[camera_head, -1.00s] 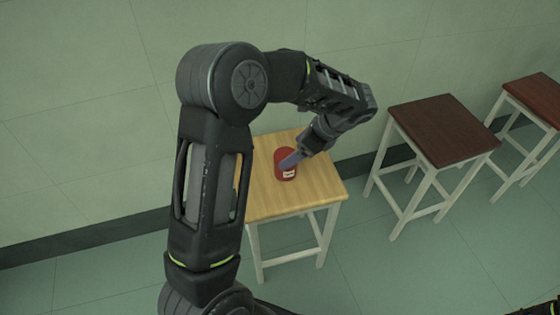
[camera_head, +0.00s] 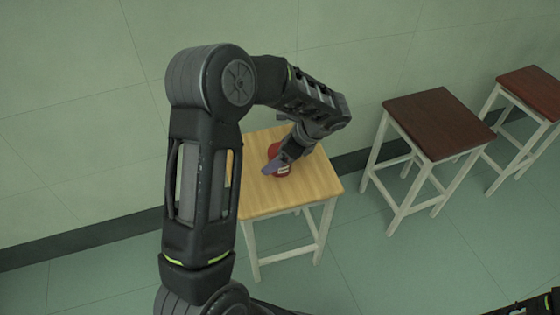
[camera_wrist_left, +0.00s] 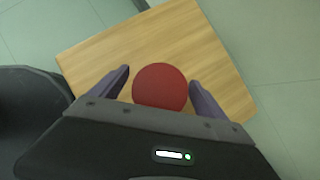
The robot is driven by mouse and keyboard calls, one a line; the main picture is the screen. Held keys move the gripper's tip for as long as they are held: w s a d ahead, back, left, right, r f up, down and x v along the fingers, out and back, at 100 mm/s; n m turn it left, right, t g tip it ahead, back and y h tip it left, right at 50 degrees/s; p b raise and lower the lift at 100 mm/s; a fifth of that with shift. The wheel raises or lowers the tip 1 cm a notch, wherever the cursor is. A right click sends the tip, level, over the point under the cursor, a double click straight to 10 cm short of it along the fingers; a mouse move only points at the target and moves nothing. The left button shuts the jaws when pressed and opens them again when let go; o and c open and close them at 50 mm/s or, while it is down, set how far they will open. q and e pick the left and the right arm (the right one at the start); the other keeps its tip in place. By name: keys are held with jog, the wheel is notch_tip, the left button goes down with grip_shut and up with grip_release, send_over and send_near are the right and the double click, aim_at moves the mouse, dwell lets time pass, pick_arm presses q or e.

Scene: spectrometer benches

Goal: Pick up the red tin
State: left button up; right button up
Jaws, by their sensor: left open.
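The red tin (camera_head: 275,152) stands on the light wooden top of a stool (camera_head: 262,205) in the head view, partly hidden by my left gripper (camera_head: 277,168). In the left wrist view the tin (camera_wrist_left: 160,88) shows as a round red top between the two fingers of my left gripper (camera_wrist_left: 158,84). The fingers are apart, one on each side of the tin, with a gap visible on both sides. I cannot tell how far down the tin's side they reach. My right gripper is not in view.
Two stools with dark red-brown tops, a nearer one (camera_head: 440,122) and a farther one (camera_head: 536,90), stand to the right. A green wall (camera_head: 70,110) runs behind the stools. The rest of the light stool's top looks clear.

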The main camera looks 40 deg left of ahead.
pick_arm(q)
jog(key=shift+x, duration=0.85)
jog(key=c, duration=1.6)
notch_tip(320, 180, up, 10)
jog(key=shift+r+p, duration=0.1)
jog(key=shift+p, duration=1.05)
